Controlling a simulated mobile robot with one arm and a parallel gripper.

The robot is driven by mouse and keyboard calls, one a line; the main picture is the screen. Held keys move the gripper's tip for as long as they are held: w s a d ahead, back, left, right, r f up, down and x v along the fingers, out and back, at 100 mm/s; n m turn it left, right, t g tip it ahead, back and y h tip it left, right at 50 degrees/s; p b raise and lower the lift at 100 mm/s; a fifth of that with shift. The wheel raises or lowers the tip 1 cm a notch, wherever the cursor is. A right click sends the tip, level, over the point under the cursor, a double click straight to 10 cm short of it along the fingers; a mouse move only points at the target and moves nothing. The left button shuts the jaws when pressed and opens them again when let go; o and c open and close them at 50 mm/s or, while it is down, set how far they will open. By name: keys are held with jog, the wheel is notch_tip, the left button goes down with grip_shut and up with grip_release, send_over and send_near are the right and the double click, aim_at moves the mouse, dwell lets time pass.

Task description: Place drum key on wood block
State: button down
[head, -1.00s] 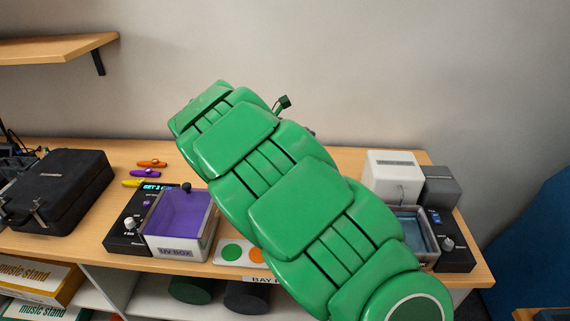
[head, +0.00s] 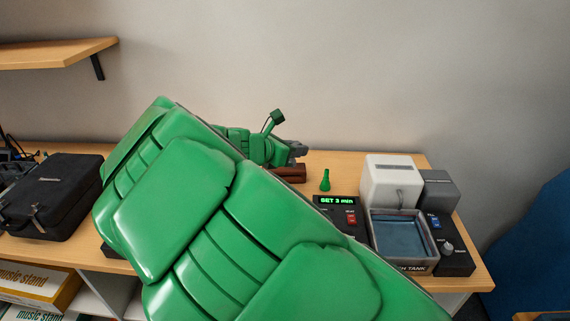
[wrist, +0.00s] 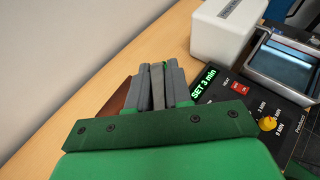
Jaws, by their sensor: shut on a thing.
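The wood block (head: 290,173) is reddish brown and lies on the table just below my gripper (head: 300,149) in the head view. In the wrist view part of the wood block (wrist: 116,104) shows at the left of my fingers, which hide the rest. My gripper (wrist: 158,85) is shut on a thin grey piece (wrist: 158,80), seemingly the drum key, between the fingertips. The drum key is mostly hidden by the fingers and cannot be made out in the head view. I cannot tell whether it touches the block.
A small green object (head: 325,181) stands right of the block. A black timer unit reading "SET 3 min" (head: 338,212), a grey-rimmed tank (head: 401,239) and a white box (head: 391,180) stand further right. A black case (head: 50,195) is at the left. A wall is behind.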

jog(key=w+a+f, duration=0.1)
jog(key=w+f, duration=0.2)
jog(key=w, duration=0.1)
jog(key=w+a+f, duration=0.1)
jog(key=w+f, duration=0.2)
jog(key=w, duration=0.1)
jog(key=w+a+f, duration=0.1)
jog(key=w+f, duration=0.1)
jog(key=w, duration=0.2)
jog(key=shift+f, duration=0.4)
jog(key=shift+w+a+f, duration=0.1)
jog(key=shift+w+f, duration=0.15)
jog(key=shift+f, duration=1.6)
jog(key=shift+f, duration=0.1)
jog(key=c, duration=1)
grip_release()
jog(key=shift+c, duration=0.2)
